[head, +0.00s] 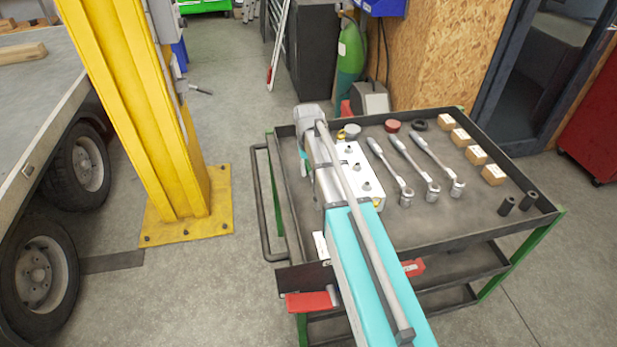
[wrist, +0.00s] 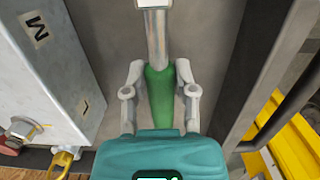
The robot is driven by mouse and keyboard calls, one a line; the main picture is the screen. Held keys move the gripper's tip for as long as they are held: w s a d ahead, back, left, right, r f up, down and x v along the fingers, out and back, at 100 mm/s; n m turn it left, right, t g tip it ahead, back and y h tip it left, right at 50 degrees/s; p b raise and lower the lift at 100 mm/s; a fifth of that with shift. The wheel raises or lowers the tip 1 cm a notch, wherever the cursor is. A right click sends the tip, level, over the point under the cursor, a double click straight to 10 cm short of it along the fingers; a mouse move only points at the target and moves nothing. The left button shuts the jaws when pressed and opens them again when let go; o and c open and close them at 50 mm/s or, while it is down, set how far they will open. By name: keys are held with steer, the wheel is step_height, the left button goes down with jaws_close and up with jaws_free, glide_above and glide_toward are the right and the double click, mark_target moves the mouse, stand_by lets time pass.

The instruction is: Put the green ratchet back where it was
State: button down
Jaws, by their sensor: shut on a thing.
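The green ratchet (wrist: 160,92) shows in the wrist view as a green handle with a bright metal shaft running up to the top edge of the picture. My gripper (wrist: 160,75) is shut on the green handle, one finger on each side. The ratchet is over the strip of the dark tray between the light grey box and the tray's side rim. I cannot tell whether it touches the tray. In the head view my arm hides the ratchet and most of my gripper.
The light grey box (head: 366,178), marked with letters (wrist: 60,75), stands close beside my gripper. Three metal wrenches (head: 408,160) lie on the cart tray (head: 480,222), with wooden blocks (head: 476,155) and two black sockets (head: 507,206) farther right. A yellow post (head: 140,110) stands left of the cart.

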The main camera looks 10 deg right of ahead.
mark_target(308, 166)
steer(key=shift+f+b, duration=0.5)
steer(key=shift+f, duration=0.3)
steer(key=shift+c, duration=2)
jaws_free()
steer(key=shift+r, duration=0.1)
steer(key=r+p, duration=0.4)
steer(key=w+r+p, duration=0.1)
steer(key=r+p, duration=0.6)
steer(key=p, duration=0.1)
steer(key=shift+w+a+r, duration=0.1)
steer(key=shift+w+r, duration=0.1)
steer(key=shift+r, duration=0.2)
steer(key=shift+s, duration=0.1)
steer(key=s+t, duration=0.1)
steer(key=s, duration=1.9)
steer(key=shift+a, duration=0.15)
